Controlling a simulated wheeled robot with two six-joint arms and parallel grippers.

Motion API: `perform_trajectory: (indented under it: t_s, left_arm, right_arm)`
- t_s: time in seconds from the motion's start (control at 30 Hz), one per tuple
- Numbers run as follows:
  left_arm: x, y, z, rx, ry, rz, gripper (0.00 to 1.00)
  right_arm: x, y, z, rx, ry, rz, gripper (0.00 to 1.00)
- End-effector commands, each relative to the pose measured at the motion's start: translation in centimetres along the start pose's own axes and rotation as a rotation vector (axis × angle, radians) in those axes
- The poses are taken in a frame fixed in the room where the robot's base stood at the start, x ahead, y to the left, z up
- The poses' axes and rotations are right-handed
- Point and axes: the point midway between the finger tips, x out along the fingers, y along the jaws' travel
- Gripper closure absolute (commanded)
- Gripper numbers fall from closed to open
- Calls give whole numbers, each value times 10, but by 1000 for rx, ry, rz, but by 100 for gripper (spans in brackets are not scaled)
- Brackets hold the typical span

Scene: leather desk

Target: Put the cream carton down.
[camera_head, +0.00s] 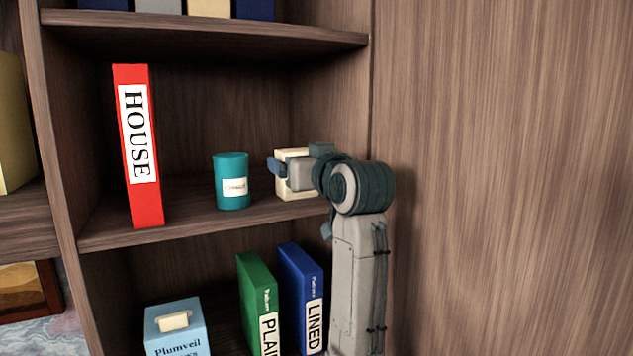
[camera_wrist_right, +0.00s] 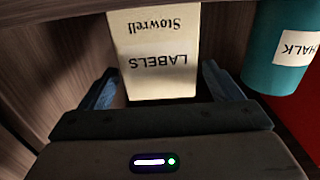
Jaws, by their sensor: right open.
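The cream carton (camera_head: 292,156) stands on the middle shelf, near the right wall of the bookcase. My left gripper is not in view.
A teal canister (camera_head: 231,181) labelled chalk stands left of the carton, and a red "HOUSE" binder (camera_head: 138,200) farther left. The shelf between binder and canister is clear. Below are green (camera_head: 256,300) and blue (camera_head: 300,290) boxes and a light blue box (camera_head: 175,320).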

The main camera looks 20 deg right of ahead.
Motion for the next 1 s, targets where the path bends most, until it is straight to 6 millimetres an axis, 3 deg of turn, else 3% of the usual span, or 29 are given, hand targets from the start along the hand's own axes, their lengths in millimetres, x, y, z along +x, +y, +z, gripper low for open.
perform_trajectory:
  t_s: [0.03,0.1,0.4,1.0]
  left_arm:
    - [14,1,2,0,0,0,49]
    - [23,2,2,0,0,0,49]
    - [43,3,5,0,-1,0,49]
    - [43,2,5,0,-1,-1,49]
  right_arm:
    - [-12,0,6,-1,7,1,15]
    - [-27,0,6,0,6,1,15]
    - [-72,0,2,0,2,1,15]
    - [-78,0,0,0,-1,0,15]
